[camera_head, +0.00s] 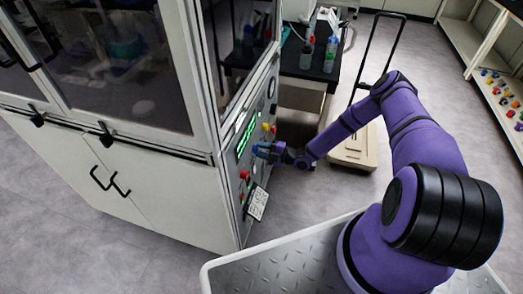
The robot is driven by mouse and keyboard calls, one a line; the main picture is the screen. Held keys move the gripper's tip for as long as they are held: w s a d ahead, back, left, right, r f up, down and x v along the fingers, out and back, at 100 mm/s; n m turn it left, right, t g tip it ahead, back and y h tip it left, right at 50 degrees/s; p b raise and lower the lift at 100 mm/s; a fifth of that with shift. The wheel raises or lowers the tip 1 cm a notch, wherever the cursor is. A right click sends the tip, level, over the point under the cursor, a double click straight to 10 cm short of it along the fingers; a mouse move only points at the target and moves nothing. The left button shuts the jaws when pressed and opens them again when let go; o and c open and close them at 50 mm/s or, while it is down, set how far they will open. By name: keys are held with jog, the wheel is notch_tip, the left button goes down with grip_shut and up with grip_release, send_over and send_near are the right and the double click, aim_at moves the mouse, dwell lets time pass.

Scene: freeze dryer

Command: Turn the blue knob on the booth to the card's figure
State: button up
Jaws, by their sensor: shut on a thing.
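The booth (180,190) is a white cabinet with glass upper windows. Its narrow side panel carries green displays (246,136), red and yellow knobs and the blue knob (262,149). My gripper (267,151) reaches the panel from the right and is shut on the blue knob, hiding part of it. The knob's pointer and scale are too small to read. The card (257,203) is a small white sheet with dark print, tilted at the panel's lower part. Its figure cannot be read from here.
A red knob (244,174) sits just below left of the blue knob. A dark-topped bench (312,62) with bottles stands behind. A flat trolley (352,148) with a tall handle is behind my arm. Shelves with small coloured parts (503,100) are at right. Grey floor is open between.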

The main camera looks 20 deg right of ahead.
jog(key=m, duration=0.4)
jog(key=shift+m, duration=0.4)
dwell(0.4)
jog(key=o, duration=0.9)
jog(key=shift+d, duration=0.1)
jog(key=v, duration=1)
jog(key=shift+s+d, duration=0.25)
